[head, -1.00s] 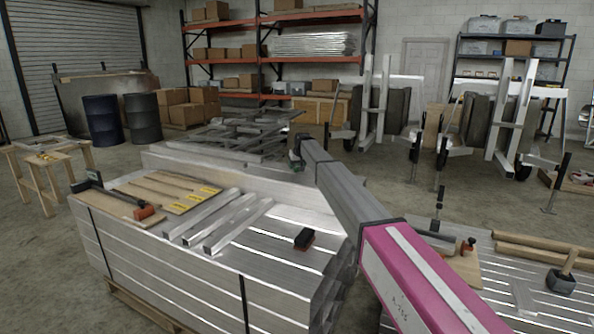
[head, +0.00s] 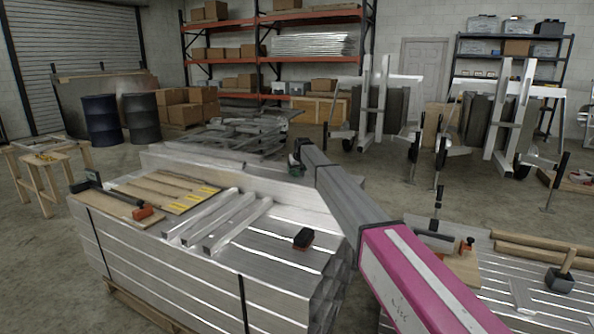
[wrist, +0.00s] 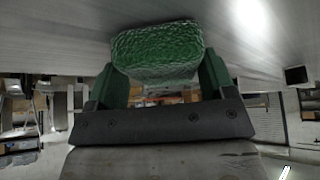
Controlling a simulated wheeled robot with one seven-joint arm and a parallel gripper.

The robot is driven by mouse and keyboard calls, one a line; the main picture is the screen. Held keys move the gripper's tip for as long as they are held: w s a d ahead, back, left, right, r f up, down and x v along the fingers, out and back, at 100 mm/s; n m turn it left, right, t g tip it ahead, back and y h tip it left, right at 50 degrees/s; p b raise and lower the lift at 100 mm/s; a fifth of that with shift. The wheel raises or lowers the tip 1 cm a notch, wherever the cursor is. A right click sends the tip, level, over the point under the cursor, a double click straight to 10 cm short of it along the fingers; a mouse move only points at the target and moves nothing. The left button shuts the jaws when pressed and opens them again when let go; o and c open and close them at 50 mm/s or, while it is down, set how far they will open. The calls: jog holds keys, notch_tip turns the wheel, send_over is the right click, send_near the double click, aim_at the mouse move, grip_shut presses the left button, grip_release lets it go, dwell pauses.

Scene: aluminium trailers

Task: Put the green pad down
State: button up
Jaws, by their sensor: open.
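The green pad (wrist: 158,48) is a rough-textured block. In the wrist view it lies at the tips of my gripper (wrist: 163,78), against the grey aluminium surface (wrist: 60,40). The jaws are open, with a dark green finger on each side of the pad. I cannot tell whether either finger still touches it. In the head view my gripper (head: 297,162) is small and dark at the far end of my arm, by the back part of the aluminium stack (head: 240,175). The pad cannot be made out clearly there.
Metal frames (head: 245,132) lie behind. A mallet (head: 560,279) is at right.

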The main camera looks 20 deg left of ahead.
jog(key=shift+s+a+f, duration=0.3)
jog(key=shift+r, duration=0.15)
jog(key=v, duration=1.2)
jog(key=shift+w+r, duration=0.15)
jog(key=shift+r, duration=0.1)
jog(key=shift+d, duration=0.15)
